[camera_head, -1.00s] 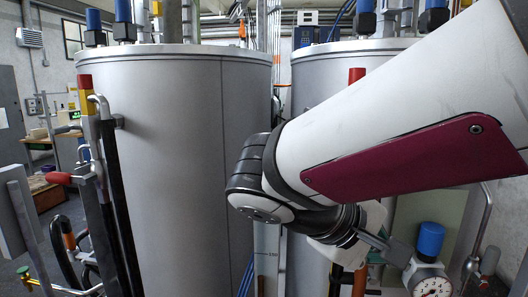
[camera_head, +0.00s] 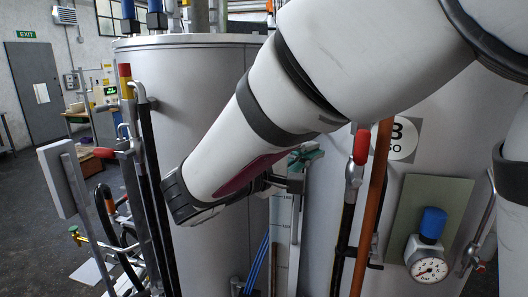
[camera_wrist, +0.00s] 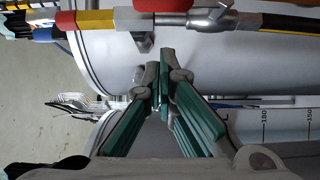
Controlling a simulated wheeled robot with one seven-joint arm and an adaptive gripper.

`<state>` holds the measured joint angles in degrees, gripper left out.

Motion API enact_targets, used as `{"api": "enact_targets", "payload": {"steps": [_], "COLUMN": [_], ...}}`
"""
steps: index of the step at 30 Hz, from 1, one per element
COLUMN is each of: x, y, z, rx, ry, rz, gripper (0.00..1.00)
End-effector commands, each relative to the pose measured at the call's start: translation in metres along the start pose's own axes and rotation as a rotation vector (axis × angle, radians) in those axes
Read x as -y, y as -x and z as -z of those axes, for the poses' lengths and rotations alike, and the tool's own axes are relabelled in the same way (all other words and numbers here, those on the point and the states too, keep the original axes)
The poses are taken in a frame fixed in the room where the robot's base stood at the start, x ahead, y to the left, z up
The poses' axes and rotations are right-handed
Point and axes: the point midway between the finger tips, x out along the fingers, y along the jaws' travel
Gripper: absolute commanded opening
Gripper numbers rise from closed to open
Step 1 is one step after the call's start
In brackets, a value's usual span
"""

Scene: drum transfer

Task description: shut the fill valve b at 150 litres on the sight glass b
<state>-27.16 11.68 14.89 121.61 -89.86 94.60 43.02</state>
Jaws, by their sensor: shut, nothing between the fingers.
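A valve with a red handle (camera_head: 361,147) stands on a pipe at tank B (camera_head: 425,100), right of my gripper. In the wrist view a metal valve body (camera_wrist: 190,19) lies across the top, with a red part at the edge. A scale strip (camera_head: 283,235), seemingly the sight glass, stands below my gripper; marks 180 and 150 show on the scale in the wrist view (camera_wrist: 285,128). I cannot read its liquid level. My gripper (camera_head: 307,157) has green fingers and is shut and empty; its tips (camera_wrist: 165,67) show apart from the valve body in the wrist view.
Another grey tank (camera_head: 200,100) stands at left, with a second red-handled valve (camera_head: 104,153) before it. An orange pipe (camera_head: 374,210) rises beside the red handle. A dial gauge (camera_head: 429,268) with a blue cap is at lower right. Floor shows at far left.

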Motion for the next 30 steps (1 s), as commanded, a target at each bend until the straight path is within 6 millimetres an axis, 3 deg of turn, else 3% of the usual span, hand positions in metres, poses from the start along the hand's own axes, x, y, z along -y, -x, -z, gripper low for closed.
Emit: {"api": "enact_targets", "payload": {"steps": [5,12,30], "x": [-0.001,-0.001,0.0], "y": [-0.034,-0.053,-0.06], "z": [-0.003,-0.025,-0.027], "rx": [0.005,0.002,0.0], "ry": [0.001,0.002,-0.007], "rz": [0.0,0.001,0.005], "gripper": [0.0,0.0,0.0]}}
